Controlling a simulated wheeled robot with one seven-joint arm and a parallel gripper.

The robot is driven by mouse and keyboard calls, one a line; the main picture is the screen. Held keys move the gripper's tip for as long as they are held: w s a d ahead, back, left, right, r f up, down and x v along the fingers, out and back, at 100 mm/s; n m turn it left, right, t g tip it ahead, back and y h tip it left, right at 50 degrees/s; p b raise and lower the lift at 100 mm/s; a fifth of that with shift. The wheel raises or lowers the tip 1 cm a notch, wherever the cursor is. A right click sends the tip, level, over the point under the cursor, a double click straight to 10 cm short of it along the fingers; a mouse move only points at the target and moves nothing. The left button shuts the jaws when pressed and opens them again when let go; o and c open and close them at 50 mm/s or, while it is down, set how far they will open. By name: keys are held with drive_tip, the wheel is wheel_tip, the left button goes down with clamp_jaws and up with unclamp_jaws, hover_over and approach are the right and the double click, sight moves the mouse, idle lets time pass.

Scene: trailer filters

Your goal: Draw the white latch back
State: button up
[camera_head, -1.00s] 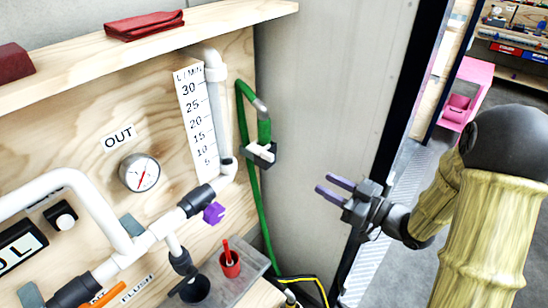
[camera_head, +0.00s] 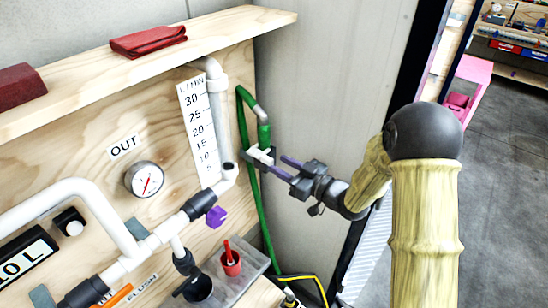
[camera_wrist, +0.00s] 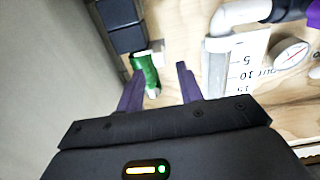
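The white latch (camera_head: 262,154) sits on a dark bracket on the panel's right edge, just below the green hose handle (camera_head: 264,133). My gripper (camera_head: 275,163) is open, its two purple fingers pointing left at the bracket. The fingertips are close beside the latch; I cannot tell whether they touch it. In the wrist view, the fingers (camera_wrist: 159,68) are apart, with the green handle (camera_wrist: 146,70) in the gap and dark blocks (camera_wrist: 125,30) beyond. A small white piece (camera_wrist: 157,46) beside these blocks appears to be the latch, mostly hidden.
A white pipe (camera_head: 218,110) and flow scale (camera_head: 197,125) stand left of the latch. The green hose (camera_head: 266,225) hangs down. A shelf (camera_head: 150,62) runs above.

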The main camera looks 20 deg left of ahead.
sight(273, 161)
drive_tip(key=shift+p+x, duration=0.35)
drive_tip(key=shift+x, duration=1.4)
drive_tip(key=shift+c, duration=0.5)
clamp_jaws()
drive_tip(key=shift+s+a+f+b, duration=0.1)
drive_tip(key=shift+s+a+b, duration=0.15)
drive_tip(key=shift+s+b, duration=0.25)
drive_tip(key=shift+s+a+b, duration=0.25)
drive_tip(key=shift+s+b, duration=0.05)
drive_tip(key=shift+s, duration=0.3)
drive_tip(key=shift+o, duration=0.5)
unclamp_jaws()
drive_tip(key=shift+s, duration=0.1)
